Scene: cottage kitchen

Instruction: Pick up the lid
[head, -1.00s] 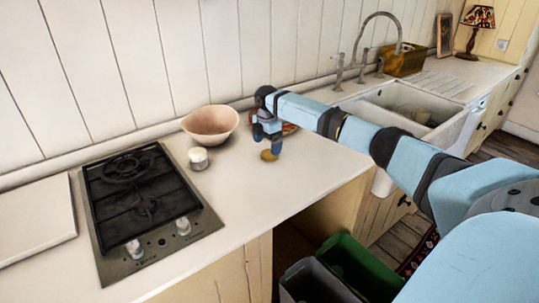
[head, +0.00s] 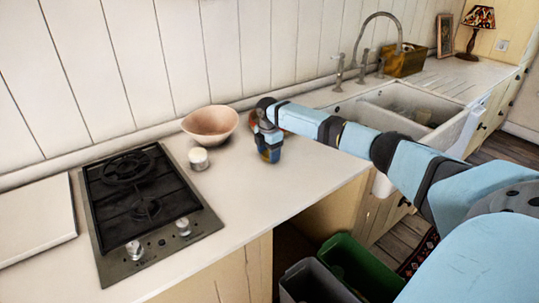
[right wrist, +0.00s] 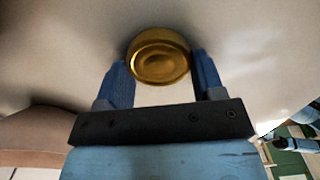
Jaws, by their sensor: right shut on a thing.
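The lid (right wrist: 158,55) is a round, gold-coloured metal disc. In the right wrist view it sits between the two blue fingertips of my right gripper (right wrist: 162,72), which is shut on it. In the head view my right gripper (head: 269,157) is low over the white counter, and the fingers hide most of the lid. I cannot tell whether the lid touches the counter or is just off it. My left gripper is not in view.
A small white-topped jar (head: 199,160) and a pinkish bowl (head: 210,124) stand left of my right gripper. A black gas hob (head: 145,210) is further left. The sink (head: 420,112) is to the right. The counter (head: 235,195) in front is clear.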

